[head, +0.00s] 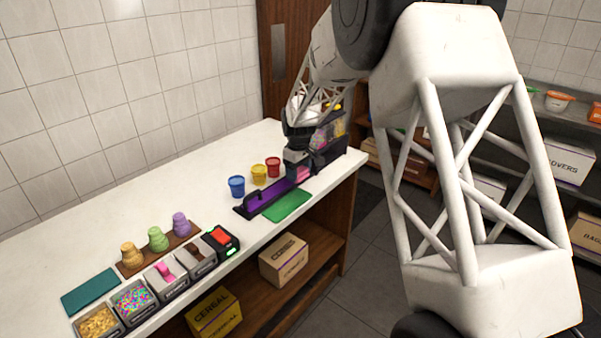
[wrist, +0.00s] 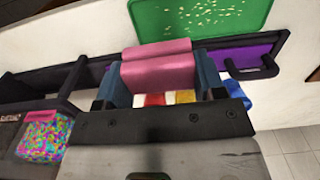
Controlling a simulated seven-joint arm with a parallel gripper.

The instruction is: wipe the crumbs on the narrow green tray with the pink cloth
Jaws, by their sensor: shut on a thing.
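The green tray (head: 288,205) lies flat near the counter's front edge. In the wrist view the green tray (wrist: 185,33) fills the top, with pale crumbs scattered over it. My gripper (wrist: 158,68) is shut on the pink cloth (wrist: 157,72), a folded block between its two bluish fingers. In the head view the pink cloth (head: 301,174) shows just under my gripper (head: 298,171), to the right of and beyond the green tray. In the wrist view the cloth's edge looks close to the tray; whether they touch cannot be told.
A purple tray with a black handle (head: 253,198) lies alongside the green tray. Blue (head: 237,187), yellow (head: 259,174) and red (head: 273,167) cups stand behind it. The counter's left middle is clear.

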